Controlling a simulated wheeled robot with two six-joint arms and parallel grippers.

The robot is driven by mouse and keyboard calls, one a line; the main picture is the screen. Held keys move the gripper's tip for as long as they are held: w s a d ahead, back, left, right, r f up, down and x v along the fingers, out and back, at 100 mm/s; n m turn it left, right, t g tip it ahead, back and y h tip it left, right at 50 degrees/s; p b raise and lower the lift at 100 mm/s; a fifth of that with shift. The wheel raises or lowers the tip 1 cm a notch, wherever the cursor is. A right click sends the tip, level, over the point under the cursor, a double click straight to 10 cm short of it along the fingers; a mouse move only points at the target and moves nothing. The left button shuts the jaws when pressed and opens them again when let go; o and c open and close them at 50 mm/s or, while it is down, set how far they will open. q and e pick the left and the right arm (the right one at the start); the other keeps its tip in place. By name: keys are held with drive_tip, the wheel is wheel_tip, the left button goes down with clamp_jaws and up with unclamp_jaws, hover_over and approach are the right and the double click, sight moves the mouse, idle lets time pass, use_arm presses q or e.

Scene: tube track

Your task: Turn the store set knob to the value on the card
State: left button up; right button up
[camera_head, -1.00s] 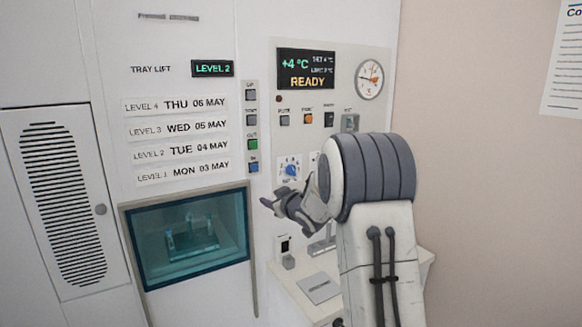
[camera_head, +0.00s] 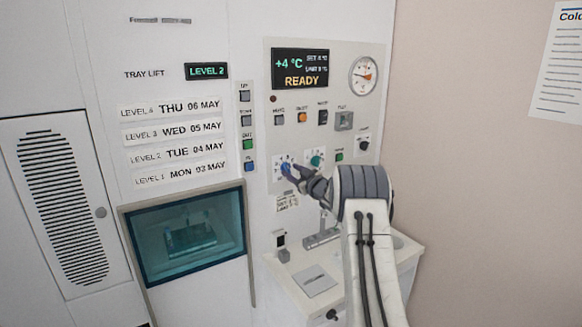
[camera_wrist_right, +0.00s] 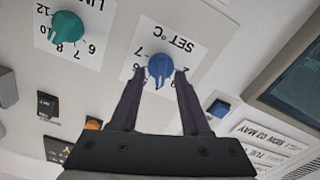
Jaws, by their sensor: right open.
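The blue set knob (camera_head: 286,168) sits on a white dial plate on the panel. In the right wrist view the blue knob (camera_wrist_right: 160,66), under the upside-down print "SET °C", shows between the two fingertips of my open right gripper (camera_wrist_right: 160,73). The fingers lie on either side of it; I cannot tell whether they touch it. In the head view my right gripper (camera_head: 293,173) is right at the knob and partly covers its dial. A small card (camera_head: 287,202) is below the dial, its print too small to read surely. My left gripper is not in view.
A teal limit knob (camera_wrist_right: 67,27) is beside the set knob. The display (camera_head: 301,68) reads +4 °C and READY. Several buttons sit above the knobs, and a button column (camera_head: 247,128) is left of them. A shelf (camera_head: 340,290) juts out below. A glass window (camera_head: 188,243) is at left.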

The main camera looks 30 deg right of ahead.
drive_tip(key=shift+w, duration=0.55)
clamp_jaws()
